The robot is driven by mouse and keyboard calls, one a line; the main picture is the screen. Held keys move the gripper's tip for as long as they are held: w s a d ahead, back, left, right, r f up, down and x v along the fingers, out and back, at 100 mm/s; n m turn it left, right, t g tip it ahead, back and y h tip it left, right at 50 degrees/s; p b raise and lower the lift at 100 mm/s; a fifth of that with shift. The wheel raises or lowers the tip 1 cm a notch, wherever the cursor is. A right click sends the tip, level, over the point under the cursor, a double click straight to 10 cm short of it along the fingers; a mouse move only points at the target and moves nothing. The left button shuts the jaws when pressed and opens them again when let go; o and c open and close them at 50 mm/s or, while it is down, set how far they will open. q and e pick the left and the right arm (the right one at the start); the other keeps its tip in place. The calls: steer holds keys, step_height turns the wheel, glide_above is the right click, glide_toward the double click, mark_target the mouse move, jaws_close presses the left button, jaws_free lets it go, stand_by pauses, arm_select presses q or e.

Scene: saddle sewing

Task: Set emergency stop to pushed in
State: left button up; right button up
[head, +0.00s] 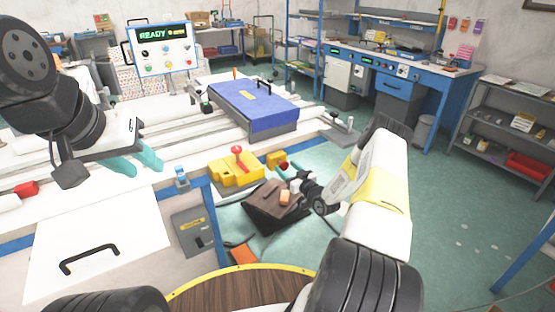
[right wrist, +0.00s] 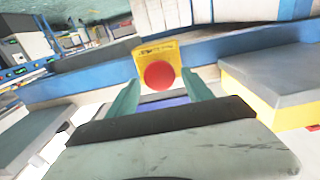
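The emergency stop is a yellow box with a round red button (right wrist: 158,75). In the right wrist view the button faces me, centred between and beyond my teal fingertips. In the head view its yellow housing (head: 276,158) sits at the table's right edge, with the red button on its right side. My right gripper (right wrist: 163,92) is open and empty, its fingers apart; whether they touch the box I cannot tell. In the head view my right gripper (head: 293,172) is close to the button. My left gripper (head: 138,162) is open and empty above the table at the left.
A yellow block with a red lever (head: 238,168) stands just left of the emergency stop. A blue-topped box (head: 253,105) lies behind. A control panel (head: 160,48) reading READY stands at the back left. A brown stand (head: 275,208) is below my right gripper. Green floor is clear at right.

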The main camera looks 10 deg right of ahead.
jaws_close()
steer(key=shift+w+a, duration=0.2)
steer(key=shift+w, duration=0.35)
steer(key=shift+o, duration=1.1)
jaws_free()
steer(key=v, duration=0.7)
steer(key=shift+s, duration=0.35)
steer(key=shift+d, duration=0.1)
